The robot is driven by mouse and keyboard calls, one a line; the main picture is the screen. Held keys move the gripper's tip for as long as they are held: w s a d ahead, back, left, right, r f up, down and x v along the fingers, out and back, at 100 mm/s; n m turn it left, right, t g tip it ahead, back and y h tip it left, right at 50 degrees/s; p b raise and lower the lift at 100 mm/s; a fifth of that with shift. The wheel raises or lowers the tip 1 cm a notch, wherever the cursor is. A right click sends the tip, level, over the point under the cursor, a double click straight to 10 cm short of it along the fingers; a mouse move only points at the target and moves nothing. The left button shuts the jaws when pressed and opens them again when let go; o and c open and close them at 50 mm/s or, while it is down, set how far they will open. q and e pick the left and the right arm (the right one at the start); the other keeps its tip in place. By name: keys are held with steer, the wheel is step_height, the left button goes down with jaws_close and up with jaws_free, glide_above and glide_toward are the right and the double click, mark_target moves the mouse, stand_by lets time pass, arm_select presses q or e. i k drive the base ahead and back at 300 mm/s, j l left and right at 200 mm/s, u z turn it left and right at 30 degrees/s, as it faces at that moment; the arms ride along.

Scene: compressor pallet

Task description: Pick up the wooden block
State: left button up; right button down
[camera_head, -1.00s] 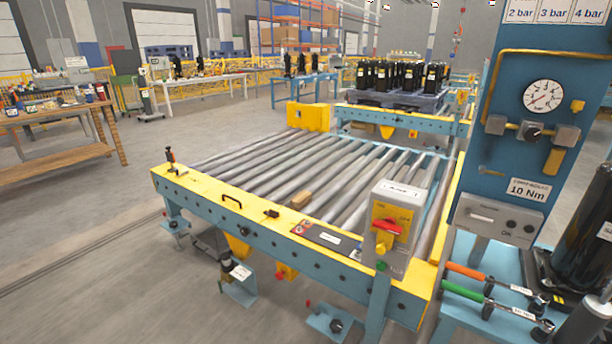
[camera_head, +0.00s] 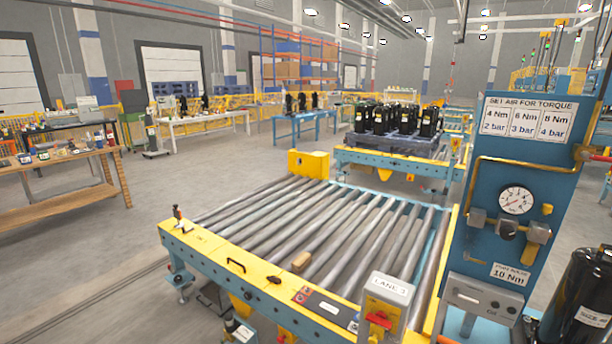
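A small tan wooden block (camera_head: 301,262) lies on the grey rollers of the conveyor, close behind its yellow front rail. It is tilted at an angle to the rollers and nothing touches it from above. Neither of my grippers shows in the head view.
The roller conveyor (camera_head: 262,274) has a yellow front rail with a handle and a switch box (camera_head: 384,300) marked as a lane. A blue torque panel (camera_head: 520,190) and a black cylinder (camera_head: 580,305) stand at right. A wooden bench (camera_head: 60,192) stands left. The floor between is clear.

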mark_target(301, 263)
steer(key=i+j, duration=0.6)
steer(key=j, duration=0.2)
steer(key=i+j, duration=0.3)
steer(key=i+j+z, duration=0.1)
steer(key=i+j, duration=0.2)
steer(key=j, duration=0.2)
steer(key=i+j, duration=0.25)
steer(key=j, duration=0.2)
steer(key=i+j, duration=0.6)
steer(key=j, duration=0.25)
steer(key=z, duration=0.05)
